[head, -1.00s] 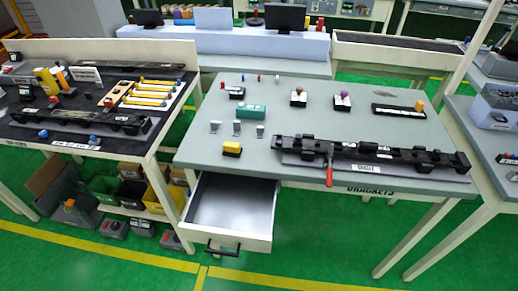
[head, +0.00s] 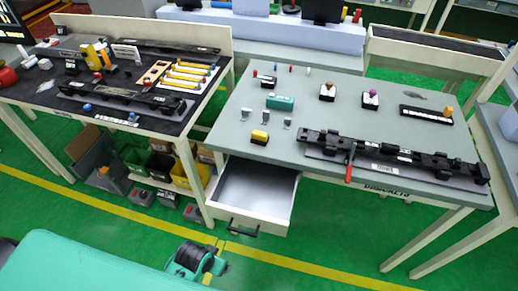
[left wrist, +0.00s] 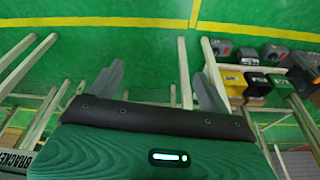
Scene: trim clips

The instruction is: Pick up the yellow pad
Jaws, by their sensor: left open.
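The yellow pad (head: 260,135) sits on a small dark base near the front left edge of the grey table, just behind the open drawer. My left arm reaches in at the bottom left of the head view, low over the floor and well short of the pad. In the left wrist view my left gripper (left wrist: 162,88) is open, its two grey fingers apart with nothing between them. The pad is not seen in that view. My right gripper is in neither view.
An open empty drawer (head: 253,194) juts out below the table's front left. A black rail fixture (head: 395,156) with a red handle lies at the table's front right. A teal box (head: 280,102) and small metal clips (head: 268,119) stand behind the pad. Green floor is clear in front.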

